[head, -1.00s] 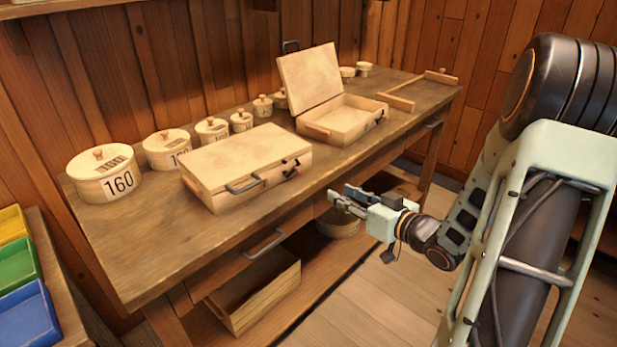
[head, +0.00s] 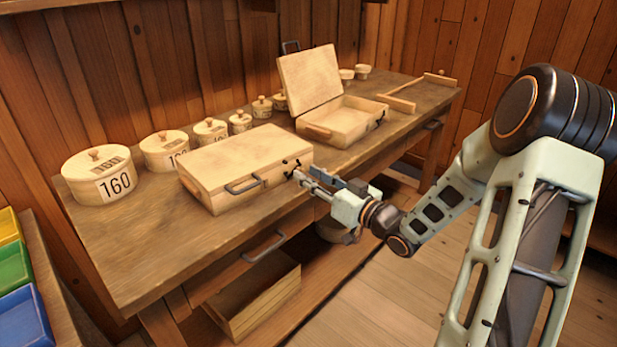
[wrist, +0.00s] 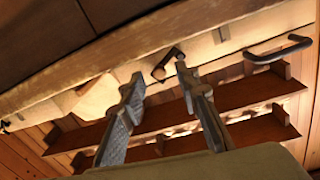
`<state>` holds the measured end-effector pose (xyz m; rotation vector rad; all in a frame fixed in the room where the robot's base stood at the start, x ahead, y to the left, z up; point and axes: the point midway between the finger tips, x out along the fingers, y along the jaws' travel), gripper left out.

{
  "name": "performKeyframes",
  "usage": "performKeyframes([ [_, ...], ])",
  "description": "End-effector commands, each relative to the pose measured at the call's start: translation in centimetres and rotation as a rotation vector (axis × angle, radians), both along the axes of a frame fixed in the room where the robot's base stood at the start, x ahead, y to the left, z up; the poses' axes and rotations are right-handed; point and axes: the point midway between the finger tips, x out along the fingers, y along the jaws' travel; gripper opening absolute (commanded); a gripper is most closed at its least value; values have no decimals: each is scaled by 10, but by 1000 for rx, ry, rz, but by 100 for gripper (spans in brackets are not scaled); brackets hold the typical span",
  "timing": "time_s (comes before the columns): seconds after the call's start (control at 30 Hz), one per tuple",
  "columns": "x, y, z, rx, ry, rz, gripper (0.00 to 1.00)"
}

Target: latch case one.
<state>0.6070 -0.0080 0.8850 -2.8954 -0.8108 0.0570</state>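A pale wooden case (head: 235,155) lies closed on the workbench, with a dark handle (head: 245,185) on its front. A dark latch (head: 291,166) sits near the right end of that front. In the wrist view the latch (wrist: 168,63) shows just beyond and between my fingertips, with the handle (wrist: 280,50) to its right. My gripper (head: 302,180) is at the case's front right, close to the latch; it is open and empty. The wrist view shows its fingers apart (wrist: 160,75). Contact with the latch cannot be told. I see no number on the case.
A second case (head: 335,128) stands open behind, its lid raised. Lidded round boxes, the largest marked 160 (head: 97,176), line the back of the workbench (head: 150,245). A drawer handle (head: 265,246) juts from the bench front. Coloured bins (head: 25,285) are at left.

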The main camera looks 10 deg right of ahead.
Motion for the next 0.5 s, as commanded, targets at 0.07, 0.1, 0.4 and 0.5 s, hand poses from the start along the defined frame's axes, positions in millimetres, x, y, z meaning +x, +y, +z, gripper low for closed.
performKeyframes([
  [0.07,5,3,0,1,-1,0,30],
  [0.1,6,4,0,1,-1,0,30],
  [0.4,8,5,0,0,0,-1,29],
  [0.5,8,4,0,0,0,-1,18],
])
